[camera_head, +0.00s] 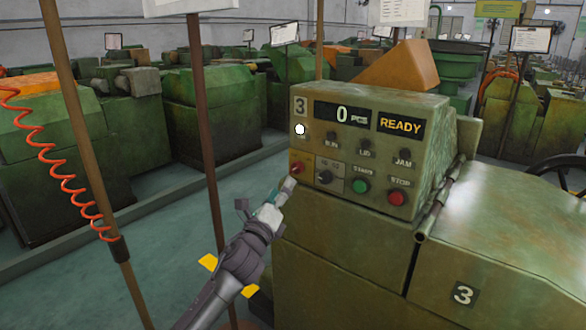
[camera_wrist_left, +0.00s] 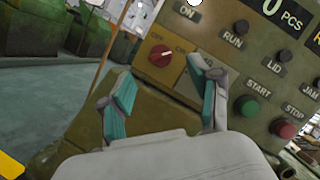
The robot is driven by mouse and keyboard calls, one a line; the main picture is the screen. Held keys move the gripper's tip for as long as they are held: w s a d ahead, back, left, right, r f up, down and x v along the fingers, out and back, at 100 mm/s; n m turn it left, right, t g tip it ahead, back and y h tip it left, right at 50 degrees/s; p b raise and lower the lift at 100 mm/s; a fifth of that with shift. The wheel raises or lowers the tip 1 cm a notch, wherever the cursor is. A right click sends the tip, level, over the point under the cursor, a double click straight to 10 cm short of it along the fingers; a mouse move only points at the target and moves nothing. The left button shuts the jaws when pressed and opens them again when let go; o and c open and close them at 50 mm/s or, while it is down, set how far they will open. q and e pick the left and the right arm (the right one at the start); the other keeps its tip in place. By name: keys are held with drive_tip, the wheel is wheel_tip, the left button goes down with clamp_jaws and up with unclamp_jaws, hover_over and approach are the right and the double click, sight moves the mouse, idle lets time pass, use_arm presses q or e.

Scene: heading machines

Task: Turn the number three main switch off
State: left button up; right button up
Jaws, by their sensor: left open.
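The number three machine's control panel (camera_head: 345,150) faces me, with a "3" plate at its upper left. The main switch (camera_head: 297,168) is a red rotary knob on an orange-yellow plate at the panel's lower left. The knob also shows in the left wrist view (camera_wrist_left: 160,55), with a pale pointer mark leaning right. My left gripper (camera_head: 279,193) is open just in front of and below the knob, apart from it. In the wrist view the teal-padded fingers (camera_wrist_left: 163,95) are spread, with the knob beyond and between them. My right gripper is not in view.
A selector (camera_head: 324,177), a green start button (camera_head: 360,186) and a red stop button (camera_head: 396,198) sit right of the switch. A white lamp (camera_head: 299,129) is lit above it; the display reads 0 PCS and READY. Brown poles (camera_head: 205,130) stand left of the panel.

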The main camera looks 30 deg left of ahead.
sight(293, 171)
use_arm(q)
drive_tip(key=x, duration=0.7)
drive_tip(key=shift+w+p, duration=0.3)
drive_tip(key=shift+p, duration=0.05)
drive_tip(key=shift+w+a+r, duration=0.15)
drive_tip(key=shift+w, duration=0.3)
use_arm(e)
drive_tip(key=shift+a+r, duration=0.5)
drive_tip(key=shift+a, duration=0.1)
